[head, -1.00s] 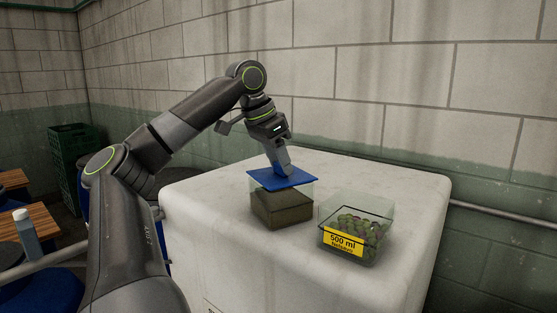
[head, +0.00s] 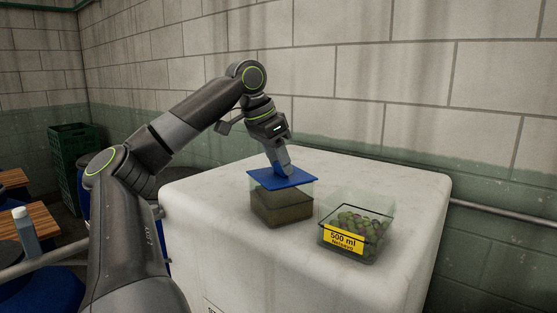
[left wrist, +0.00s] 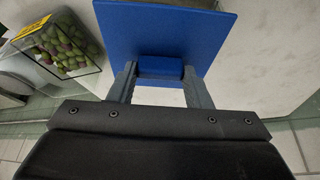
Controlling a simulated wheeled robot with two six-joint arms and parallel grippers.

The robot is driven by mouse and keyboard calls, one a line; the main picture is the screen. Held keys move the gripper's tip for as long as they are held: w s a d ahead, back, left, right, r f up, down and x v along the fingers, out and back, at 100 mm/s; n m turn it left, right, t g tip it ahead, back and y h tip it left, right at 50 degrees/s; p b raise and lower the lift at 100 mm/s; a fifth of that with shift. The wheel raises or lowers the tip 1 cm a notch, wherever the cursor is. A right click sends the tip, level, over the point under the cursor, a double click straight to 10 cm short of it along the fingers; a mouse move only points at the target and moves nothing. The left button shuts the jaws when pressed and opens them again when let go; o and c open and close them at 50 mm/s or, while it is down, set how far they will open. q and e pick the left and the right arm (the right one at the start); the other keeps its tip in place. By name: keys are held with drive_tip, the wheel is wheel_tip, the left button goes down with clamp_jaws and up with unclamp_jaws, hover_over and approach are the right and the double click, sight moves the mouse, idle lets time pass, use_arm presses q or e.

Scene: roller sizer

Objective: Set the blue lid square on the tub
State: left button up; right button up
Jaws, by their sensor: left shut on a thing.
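The blue lid (head: 281,179) is a flat square plate lying about level at the top of the clear tub (head: 282,205), which holds a murky brownish-green content. My left gripper (head: 282,168) points down and is shut on the raised block in the middle of the lid. In the left wrist view the lid (left wrist: 165,35) fills the top middle, and the left gripper's fingers (left wrist: 160,72) stand on both sides of its block. The lid hides the tub's rim, so I cannot tell whether it is fully seated. My right gripper is not in view.
A clear container of olives (head: 356,236) with a yellow "500 ml" label stands right of the tub; it also shows in the left wrist view (left wrist: 62,45). Both stand on a white block-like top (head: 400,185) with free room around. A wall is behind.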

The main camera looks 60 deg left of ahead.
use_arm(q)
drive_tip(key=shift+f, duration=0.15)
idle(0.5)
drive_tip(key=o, duration=1.1)
drive_tip(key=shift+c, duration=0.2)
drive_tip(key=p+v, duration=0.7)
drive_tip(key=v, duration=1)
drive_tip(key=shift+r+p, duration=0.3)
drive_tip(key=shift+f, duration=0.1)
